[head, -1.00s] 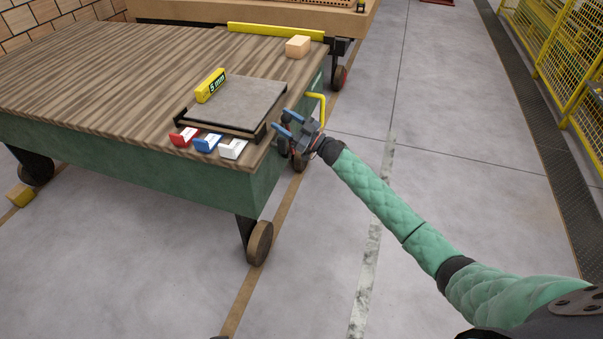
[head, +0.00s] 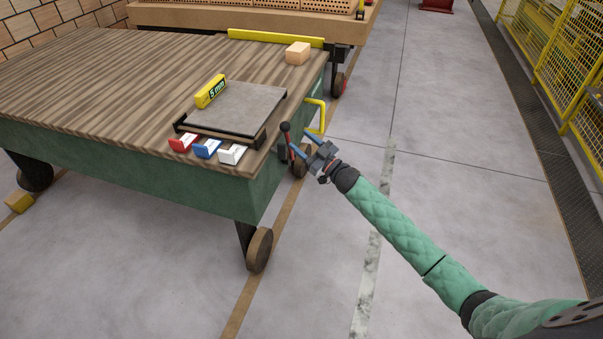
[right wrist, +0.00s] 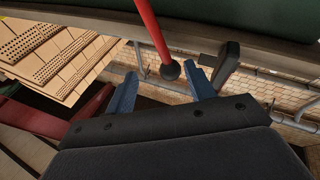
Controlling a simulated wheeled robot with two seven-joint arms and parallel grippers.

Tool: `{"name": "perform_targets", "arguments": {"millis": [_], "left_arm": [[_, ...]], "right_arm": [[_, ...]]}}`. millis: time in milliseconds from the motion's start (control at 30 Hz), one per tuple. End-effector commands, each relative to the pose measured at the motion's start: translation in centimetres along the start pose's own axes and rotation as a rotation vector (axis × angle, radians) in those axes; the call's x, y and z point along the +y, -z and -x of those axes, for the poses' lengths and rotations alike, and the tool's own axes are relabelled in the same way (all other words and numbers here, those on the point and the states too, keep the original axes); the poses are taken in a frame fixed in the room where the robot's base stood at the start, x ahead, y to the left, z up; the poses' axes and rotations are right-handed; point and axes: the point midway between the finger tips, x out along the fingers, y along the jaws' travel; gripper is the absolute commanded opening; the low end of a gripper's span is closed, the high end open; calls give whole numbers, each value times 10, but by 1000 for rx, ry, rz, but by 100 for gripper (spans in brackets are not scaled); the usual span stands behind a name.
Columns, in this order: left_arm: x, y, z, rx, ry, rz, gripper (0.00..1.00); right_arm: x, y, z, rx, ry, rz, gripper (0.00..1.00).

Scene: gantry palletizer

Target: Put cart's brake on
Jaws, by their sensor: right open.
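The cart (head: 130,165) has a wooden deck and a green side, and it stands on wheels. At its right end a brake lever with a red shaft and black ball knob (head: 285,127) stands roughly upright. My right gripper (head: 301,142) is open, just right of the lever, with its blue fingers pointing toward it. In the right wrist view, the black knob (right wrist: 170,71) on its red shaft shows between the two open fingertips (right wrist: 163,82), apart from both. My left gripper is out of view.
A yellow handle (head: 321,117) sticks out of the cart's end behind the lever. A grey plate (head: 240,105), a yellow block and red, blue and white pieces lie on the deck. The floor to the right is clear up to a yellow fence (head: 560,60).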

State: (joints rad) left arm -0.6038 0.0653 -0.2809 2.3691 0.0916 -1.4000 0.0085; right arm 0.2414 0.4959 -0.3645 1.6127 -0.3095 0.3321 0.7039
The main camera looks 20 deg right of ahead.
Motion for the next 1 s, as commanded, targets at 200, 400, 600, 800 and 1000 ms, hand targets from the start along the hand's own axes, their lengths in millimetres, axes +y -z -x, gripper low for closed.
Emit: {"name": "perform_targets", "arguments": {"millis": [200, 400, 600, 800, 1000], "left_arm": [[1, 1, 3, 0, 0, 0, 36], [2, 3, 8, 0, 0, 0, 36], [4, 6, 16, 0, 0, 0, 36], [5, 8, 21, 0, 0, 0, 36], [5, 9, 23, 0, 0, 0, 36]], "right_arm": [[-6, -10, 4, -96, -99, 30, 54], [-19, -20, 14, -201, -174, 39, 54], [-42, -27, 32, -314, -234, 18, 54], [-59, -32, 49, -397, -271, -3, 54], [-68, -34, 58, -437, -287, -16, 54]]}}
